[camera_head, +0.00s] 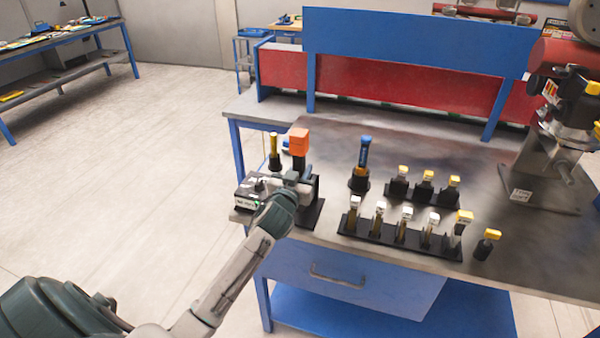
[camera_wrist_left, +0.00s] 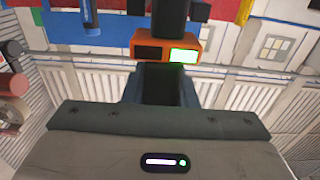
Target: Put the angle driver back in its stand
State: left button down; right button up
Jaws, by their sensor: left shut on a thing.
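The angle driver (camera_head: 299,143), with an orange block on top and a dark body, is upright at the left end of the workbench. My left gripper (camera_head: 286,183) is shut on it and hides its lower part. In the left wrist view the driver's orange block (camera_wrist_left: 148,50) shows a lit green display, straight ahead of the gripper. A black stand (camera_head: 312,212) with an upright plate is right beside and below my left gripper. I cannot tell whether the driver touches the stand. My right gripper is not in view.
A blue-handled tool (camera_head: 364,155) stands in a black holder to the right. Black racks (camera_head: 385,236) hold several yellow- and white-topped tools. A yellow-topped tool (camera_head: 274,148) stands just behind my gripper. The bench top (camera_head: 330,145) between is partly clear.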

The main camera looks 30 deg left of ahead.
pick_arm(q)
jog(key=shift+x, duration=1.45)
jog(key=shift+f+b, duration=0.6)
jog(key=shift+b, duration=0.4)
dwell(1.1)
